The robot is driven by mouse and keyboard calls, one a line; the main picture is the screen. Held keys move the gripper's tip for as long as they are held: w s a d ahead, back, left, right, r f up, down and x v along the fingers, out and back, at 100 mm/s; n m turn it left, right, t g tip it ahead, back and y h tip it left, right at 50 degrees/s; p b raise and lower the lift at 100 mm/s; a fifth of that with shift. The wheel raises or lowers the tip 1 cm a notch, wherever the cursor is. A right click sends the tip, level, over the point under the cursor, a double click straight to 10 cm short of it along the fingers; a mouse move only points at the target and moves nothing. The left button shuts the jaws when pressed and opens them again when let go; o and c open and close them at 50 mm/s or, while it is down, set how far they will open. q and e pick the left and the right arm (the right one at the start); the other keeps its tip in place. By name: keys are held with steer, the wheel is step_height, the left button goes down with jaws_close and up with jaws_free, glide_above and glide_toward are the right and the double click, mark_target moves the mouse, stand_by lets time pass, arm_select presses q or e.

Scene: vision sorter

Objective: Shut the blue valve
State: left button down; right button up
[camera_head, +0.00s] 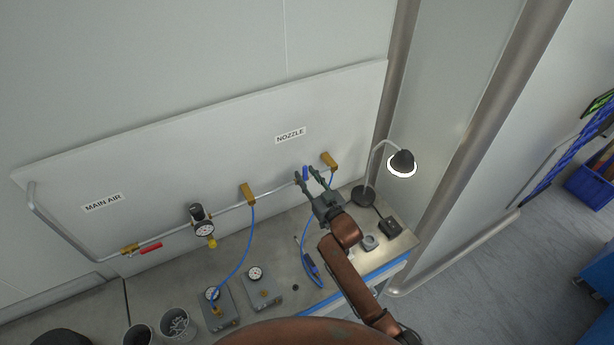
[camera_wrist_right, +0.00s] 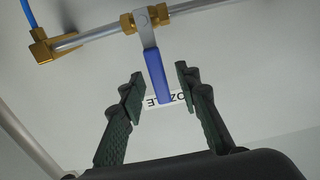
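The blue valve handle (camera_wrist_right: 156,77) hangs from a brass valve body (camera_wrist_right: 147,18) on the metal air pipe in the right wrist view. In the head view the blue handle (camera_head: 305,173) shows small, under the NOZZLE label (camera_head: 290,135). My right gripper (camera_wrist_right: 159,82) is open, with one finger on each side of the handle's free end. Gaps show between the handle and both fingers. In the head view my right gripper (camera_head: 312,176) reaches up to the pipe. My left gripper does not show.
A red handle (camera_head: 151,248) sits on the pipe by the MAIN AIR label (camera_head: 102,202). A pressure gauge (camera_head: 204,230) and brass fittings with blue hoses line the pipe. A desk lamp (camera_head: 401,163) stands close right of my arm. Gauge boxes (camera_head: 262,287) and cups (camera_head: 178,326) stand on the bench.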

steer(key=shift+s+d, duration=0.1)
steer(key=v, duration=1.1)
steer(key=shift+s+d, duration=0.25)
steer(key=shift+s, duration=0.1)
